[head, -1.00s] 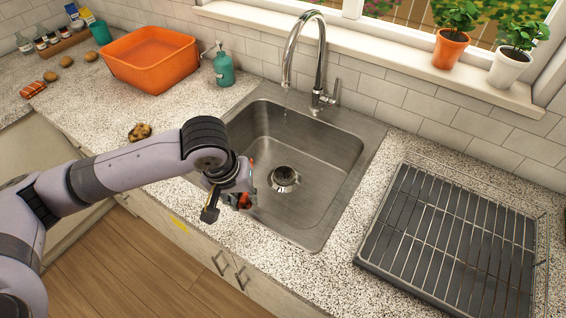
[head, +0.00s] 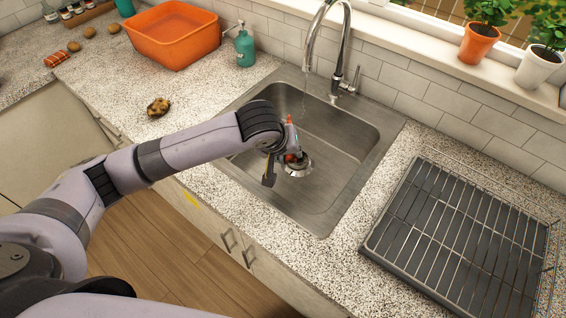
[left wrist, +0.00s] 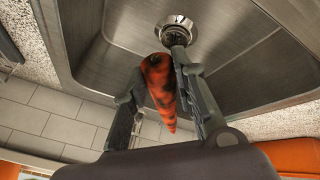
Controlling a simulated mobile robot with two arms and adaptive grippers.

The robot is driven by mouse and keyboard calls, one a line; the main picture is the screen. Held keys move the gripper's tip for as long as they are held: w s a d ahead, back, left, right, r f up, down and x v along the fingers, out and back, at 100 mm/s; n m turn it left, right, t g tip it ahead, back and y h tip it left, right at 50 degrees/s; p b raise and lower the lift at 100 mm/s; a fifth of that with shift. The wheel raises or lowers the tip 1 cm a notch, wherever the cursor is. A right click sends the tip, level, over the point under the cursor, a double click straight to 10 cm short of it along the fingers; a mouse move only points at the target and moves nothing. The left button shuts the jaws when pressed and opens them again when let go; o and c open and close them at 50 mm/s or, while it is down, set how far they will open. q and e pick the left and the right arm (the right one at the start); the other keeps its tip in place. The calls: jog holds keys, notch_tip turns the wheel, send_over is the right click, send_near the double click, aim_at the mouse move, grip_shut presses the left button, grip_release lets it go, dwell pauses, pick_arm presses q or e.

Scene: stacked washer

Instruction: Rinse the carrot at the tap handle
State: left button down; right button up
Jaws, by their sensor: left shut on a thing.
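The carrot (left wrist: 161,88) is orange with dark dirt patches. In the left wrist view it lies between the two fingers of my left gripper (left wrist: 165,98), which is shut on it. In the head view my left gripper (head: 291,150) is over the sink basin (head: 335,150), near the drain, with only small orange bits of the carrot showing. The chrome tap (head: 322,25) arches over the back of the sink, with its handle (head: 353,80) to the right. A thin stream of water (head: 307,85) falls from the spout, behind my gripper and apart from it. My right gripper is not in view.
An orange tub (head: 172,38) and a teal soap bottle (head: 244,48) stand left of the tap. A dirty brown lump (head: 158,107) lies on the counter. A wire drying rack (head: 460,235) lies right of the sink. Potted plants stand on the sill.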

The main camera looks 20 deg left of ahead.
pick_arm(q)
jog(key=shift+w+d+f+b, duration=0.15)
jog(key=shift+w+f+b, duration=0.2)
jog(key=shift+w, duration=0.15)
jog(key=w+d+f+b, duration=0.1)
jog(key=w+d+b, duration=0.1)
jog(key=w, duration=0.6)
jog(key=shift+d+b, duration=0.15)
jog(key=shift+b, duration=0.2)
jog(key=shift+s+d, duration=0.1)
jog(key=shift+s+d+p, duration=0.15)
jog(key=shift+d+p, duration=0.35)
jog(key=shift+p, duration=0.15)
jog(key=shift+a, duration=0.15)
